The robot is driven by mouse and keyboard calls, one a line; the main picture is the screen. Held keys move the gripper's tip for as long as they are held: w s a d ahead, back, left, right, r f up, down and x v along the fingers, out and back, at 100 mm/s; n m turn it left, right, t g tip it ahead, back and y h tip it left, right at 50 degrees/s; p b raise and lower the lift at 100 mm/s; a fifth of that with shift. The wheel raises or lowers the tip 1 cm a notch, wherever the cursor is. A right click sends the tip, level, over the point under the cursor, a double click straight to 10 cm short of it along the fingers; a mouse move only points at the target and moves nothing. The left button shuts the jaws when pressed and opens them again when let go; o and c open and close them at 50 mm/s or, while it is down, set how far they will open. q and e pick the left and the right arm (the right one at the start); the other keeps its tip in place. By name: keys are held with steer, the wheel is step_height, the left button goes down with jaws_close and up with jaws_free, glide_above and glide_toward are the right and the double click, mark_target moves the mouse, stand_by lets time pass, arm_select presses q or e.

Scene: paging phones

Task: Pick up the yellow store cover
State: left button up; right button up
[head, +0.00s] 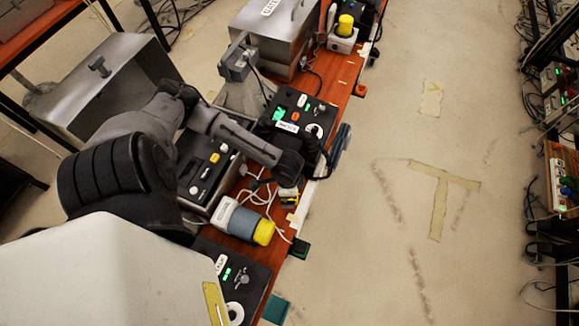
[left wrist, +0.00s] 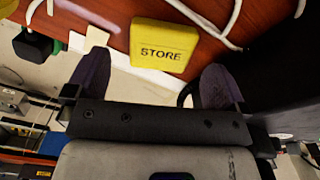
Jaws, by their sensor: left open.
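The yellow store cover (left wrist: 163,45) is a small square block with STORE in dark letters. In the head view the cover (head: 290,197) shows small and partly hidden just below my left gripper (head: 288,178). I cannot tell how far the fingertips are above the table. My right gripper is not in view.
A grey-white cylinder with a yellow end (head: 245,222) lies close by, with white cables (head: 258,193) around it. Black control boxes (head: 299,113) with knobs line the table. A metal case (head: 275,35) stands farther back.

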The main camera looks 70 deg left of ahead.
arm_select(q)
step_height(320, 180, down, 4)
steer(key=shift+a+r+b, duration=0.1)
steer(key=shift+a+b, duration=0.05)
steer(key=shift+b, duration=0.35)
steer(key=c, duration=1)
